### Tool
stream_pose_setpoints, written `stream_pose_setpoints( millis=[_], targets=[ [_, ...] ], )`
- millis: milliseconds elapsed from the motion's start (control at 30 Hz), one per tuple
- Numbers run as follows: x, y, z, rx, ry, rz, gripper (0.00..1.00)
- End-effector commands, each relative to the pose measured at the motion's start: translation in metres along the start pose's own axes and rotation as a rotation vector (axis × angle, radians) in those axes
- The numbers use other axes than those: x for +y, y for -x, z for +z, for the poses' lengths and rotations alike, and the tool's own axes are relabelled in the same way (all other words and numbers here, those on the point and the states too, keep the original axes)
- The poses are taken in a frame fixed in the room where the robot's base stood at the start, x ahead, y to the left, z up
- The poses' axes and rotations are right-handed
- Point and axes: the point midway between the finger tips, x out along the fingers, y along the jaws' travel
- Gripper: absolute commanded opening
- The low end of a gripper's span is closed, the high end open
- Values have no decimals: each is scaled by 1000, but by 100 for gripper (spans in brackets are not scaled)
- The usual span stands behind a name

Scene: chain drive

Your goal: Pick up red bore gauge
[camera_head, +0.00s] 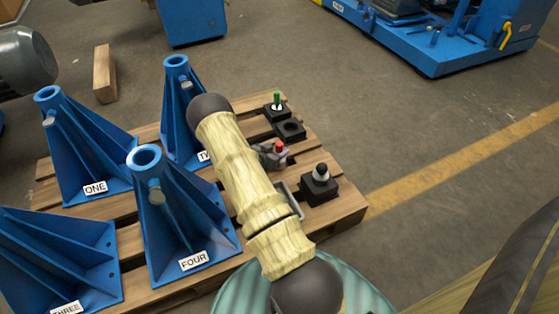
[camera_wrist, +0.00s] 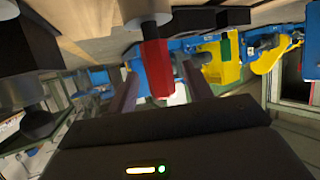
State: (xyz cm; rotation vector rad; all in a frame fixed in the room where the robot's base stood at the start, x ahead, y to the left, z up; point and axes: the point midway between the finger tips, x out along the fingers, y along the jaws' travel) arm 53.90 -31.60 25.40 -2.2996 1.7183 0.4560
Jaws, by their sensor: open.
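The red bore gauge (camera_head: 280,146) shows in the head view as a small red tip on the right part of the pallet, partly hidden by my gripper (camera_head: 269,155). In the wrist view its red handle (camera_wrist: 157,68) hangs between my two fingers, with a grey part above it in the picture. My gripper is open in the wrist view (camera_wrist: 160,78), with a finger on each side of the red handle. Gaps seem to show beside the handle; I cannot tell whether either finger touches it.
A green gauge (camera_head: 277,101) and a black-topped gauge (camera_head: 321,171) stand in dark blocks close by on the wooden pallet (camera_head: 345,205). An empty dark block (camera_head: 290,130) lies between. Blue stands (camera_head: 65,145) fill the pallet's left.

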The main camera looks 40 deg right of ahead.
Motion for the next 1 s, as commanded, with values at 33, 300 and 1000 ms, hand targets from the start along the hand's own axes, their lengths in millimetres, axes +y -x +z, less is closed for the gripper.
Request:
stream_pose_setpoints(
  millis=[33,300,1000],
  targets=[
    [0,-8,5,2,-2,1,51],
    [0,-35,2,1,0,0,51],
    [0,-36,0,0,1,0,25]
  ],
)
